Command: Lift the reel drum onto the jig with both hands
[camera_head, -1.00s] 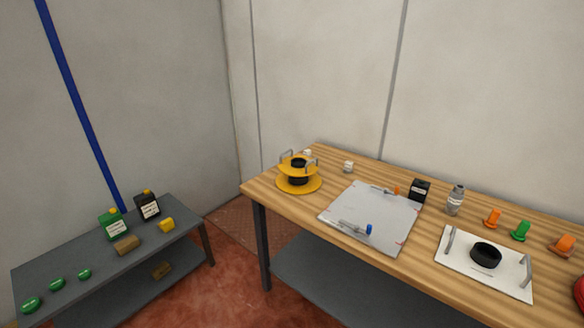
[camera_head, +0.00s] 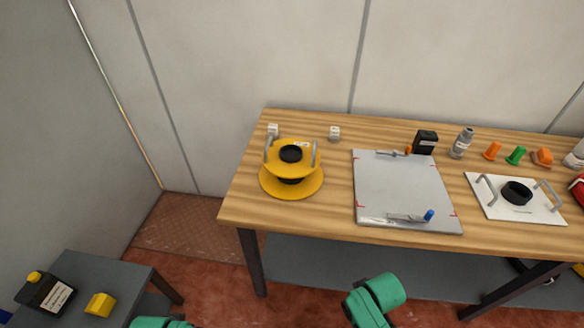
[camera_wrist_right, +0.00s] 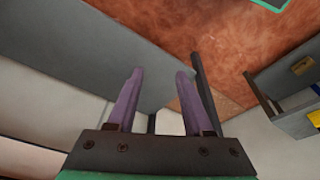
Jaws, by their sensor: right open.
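The reel drum (camera_head: 291,183) is yellow with a black hub and two upright grey handles. It stands upright at the left end of the wooden table in the head view. The jig (camera_head: 400,185) looks to be the flat grey plate to its right, with red corner marks and two clamps, one blue-tipped, one orange-tipped. Its middle is bare. My right gripper (camera_wrist_right: 160,75) shows in the right wrist view with two purple fingers apart and nothing between them. In the head view only teal parts of my arms show at the bottom edge, well short of the drum. My left gripper is not visible.
A white plate (camera_head: 484,202) with handles and a black ring lies right of the jig. A black box (camera_head: 425,142), a bottle (camera_head: 461,143) and coloured pieces line the back. Two small white blocks sit behind the drum. A low grey shelf (camera_head: 105,270) stands at lower left.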

